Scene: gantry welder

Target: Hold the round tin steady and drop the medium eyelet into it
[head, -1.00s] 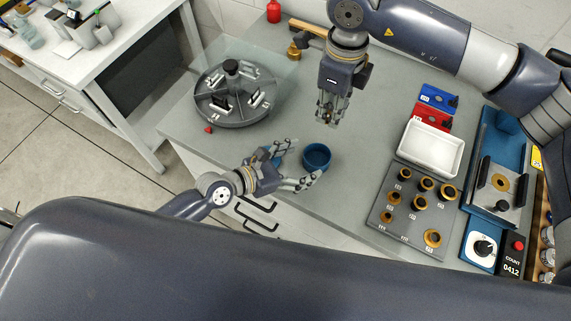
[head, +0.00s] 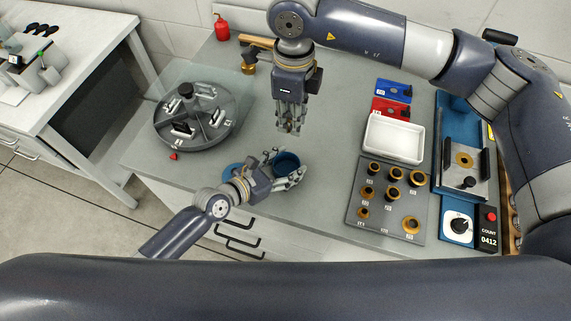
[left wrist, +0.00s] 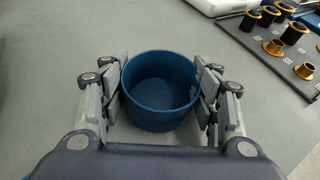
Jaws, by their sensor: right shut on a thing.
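The round tin (head: 288,161) is a dark blue open cup standing upright on the grey bench; in the left wrist view the tin (left wrist: 160,110) looks empty. My left gripper (head: 284,170) has its fingers on both sides of the tin, very close to its wall; they do not clearly press on it. My right gripper (head: 291,128) points down behind and above the tin. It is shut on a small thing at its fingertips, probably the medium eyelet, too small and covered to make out.
An eyelet board (head: 352,225) with several brass-and-black pieces lies right, below a white tray (head: 421,147). A round divided carousel (head: 160,138) stands left. A press (head: 480,185) stands far right.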

